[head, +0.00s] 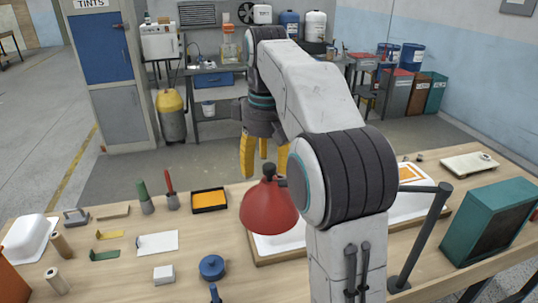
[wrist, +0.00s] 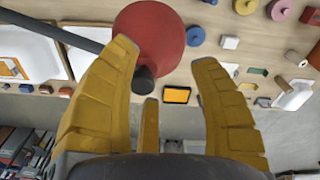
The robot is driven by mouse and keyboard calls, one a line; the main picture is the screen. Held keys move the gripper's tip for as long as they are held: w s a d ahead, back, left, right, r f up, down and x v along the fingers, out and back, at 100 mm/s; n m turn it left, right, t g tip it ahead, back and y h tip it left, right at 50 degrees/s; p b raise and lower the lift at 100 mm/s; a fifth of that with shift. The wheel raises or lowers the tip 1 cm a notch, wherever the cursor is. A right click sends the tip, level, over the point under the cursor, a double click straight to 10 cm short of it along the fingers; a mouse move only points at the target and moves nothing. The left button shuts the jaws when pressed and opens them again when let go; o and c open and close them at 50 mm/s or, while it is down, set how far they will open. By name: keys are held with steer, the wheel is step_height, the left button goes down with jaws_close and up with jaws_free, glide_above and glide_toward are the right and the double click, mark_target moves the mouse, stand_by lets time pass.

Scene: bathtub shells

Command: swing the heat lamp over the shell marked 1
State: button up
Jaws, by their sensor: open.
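The heat lamp has a red cone shade (head: 268,210) with a dark knob on top; its dark bar runs right behind my arm to a post (head: 418,240). In the wrist view, the shade (wrist: 150,32) lies beyond my fingers, with its knob near the left finger. My gripper (head: 265,168) is open, with yellow fingers pointing down close to the knob; contact cannot be told. It also shows in the wrist view (wrist: 164,55), empty. A white shell or panel (head: 280,243) lies partly under the lamp; another, with an orange square, lies right (head: 405,205). No number 1 is readable.
A teal box (head: 490,222) stands at the table's right. A black tray with orange contents (head: 209,200), a blue round pot (head: 212,267) and a white tub (head: 30,238) lie left. Brushes (head: 171,195) stand behind. Bare table lies between the small items.

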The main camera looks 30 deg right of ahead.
mark_target(270, 165)
steer(key=shift+g, duration=0.3)
steer(key=w+d+r+p, duration=0.2)
steer(key=w, duration=0.1)
steer(key=shift+d+r, duration=0.15)
steer(key=shift+r, duration=0.25)
steer(key=shift+w+d, duration=0.15)
steer(key=shift+d, duration=0.05)
steer(key=shift+f+b, duration=1.2)
steer(key=shift+f, duration=2.3)
steer(key=shift+c, duration=0.2)
jaws_close()
